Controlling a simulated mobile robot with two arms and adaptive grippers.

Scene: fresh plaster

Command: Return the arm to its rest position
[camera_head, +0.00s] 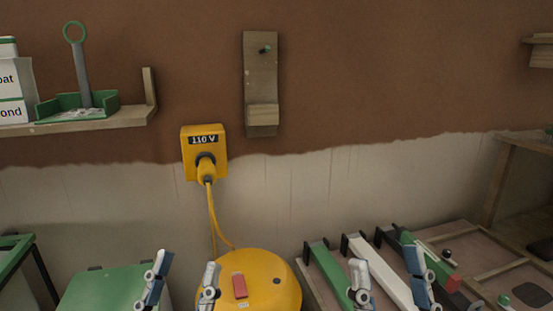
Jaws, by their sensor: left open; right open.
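My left gripper (181,279) is at the bottom, left of centre. Its two fingers stand wide apart and nothing is between them. It is in front of a green box (108,289) and the left side of a round yellow transformer (262,268). My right gripper (387,276) is at the bottom, right of centre. Its fingers are also apart and empty. It is in front of a wooden bench with a green bar (328,270) and a white bar (377,268). Both arms are mostly below the picture's edge.
A yellow 110 V socket (204,142) is on the wall, with a plug and yellow cable (213,215) running down to the transformer. A wooden wall holder (261,85) hangs above. A shelf (135,117) at upper left bears a green caddy (80,100) and boxes.

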